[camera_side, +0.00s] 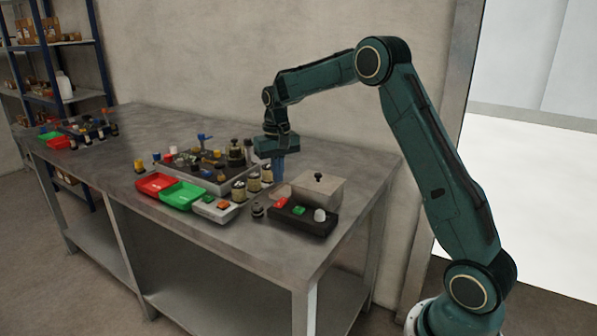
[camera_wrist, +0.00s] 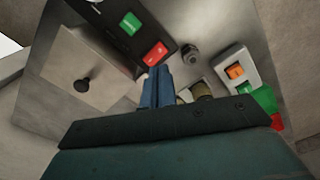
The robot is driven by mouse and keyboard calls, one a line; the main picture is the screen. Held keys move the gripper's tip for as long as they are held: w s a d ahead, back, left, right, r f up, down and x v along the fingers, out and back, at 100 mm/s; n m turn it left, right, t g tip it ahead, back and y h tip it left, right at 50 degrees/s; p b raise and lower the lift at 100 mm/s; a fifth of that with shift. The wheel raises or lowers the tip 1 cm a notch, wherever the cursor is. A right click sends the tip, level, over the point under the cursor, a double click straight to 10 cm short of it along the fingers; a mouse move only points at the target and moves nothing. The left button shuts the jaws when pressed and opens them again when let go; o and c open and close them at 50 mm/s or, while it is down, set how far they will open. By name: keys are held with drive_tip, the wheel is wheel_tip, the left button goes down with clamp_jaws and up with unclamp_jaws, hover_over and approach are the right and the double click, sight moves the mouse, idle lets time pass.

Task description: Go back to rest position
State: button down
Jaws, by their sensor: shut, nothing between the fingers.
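My gripper (camera_side: 278,168) hangs from the teal arm over the near part of the metal table (camera_side: 225,248), pointing down. Its blue fingers are together with nothing between them. In the wrist view my gripper (camera_wrist: 157,76) shows as two blue fingers side by side, with the table below. The fingertips appear beside the grey box with a black knob (camera_side: 318,190) and behind the dark box with red and green buttons (camera_side: 302,217). I cannot tell whether they touch anything.
Left of my gripper stand several brass-coloured cylinders (camera_side: 253,182), a green tray (camera_side: 182,195), a red tray (camera_side: 156,184) and a grey switch box (camera_side: 214,208). A second set of parts (camera_side: 88,130) sits at the far table end. Shelves (camera_side: 55,60) stand behind.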

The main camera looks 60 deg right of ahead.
drive_tip(key=s+a+r+n+t, duration=0.3)
drive_tip(key=s+a+r, duration=0.8)
drive_tip(key=s+r, duration=0.25)
drive_tip(key=s+a+f+n+t, duration=0.1)
drive_tip(key=s+a, duration=0.2)
drive_tip(key=s, duration=0.6)
drive_tip(key=s+a+f+n+t, duration=0.1)
drive_tip(key=s+a+f+n, duration=0.1)
drive_tip(key=s, duration=0.7)
drive_tip(key=shift+a+t, duration=0.3)
drive_tip(key=shift+a, duration=0.3)
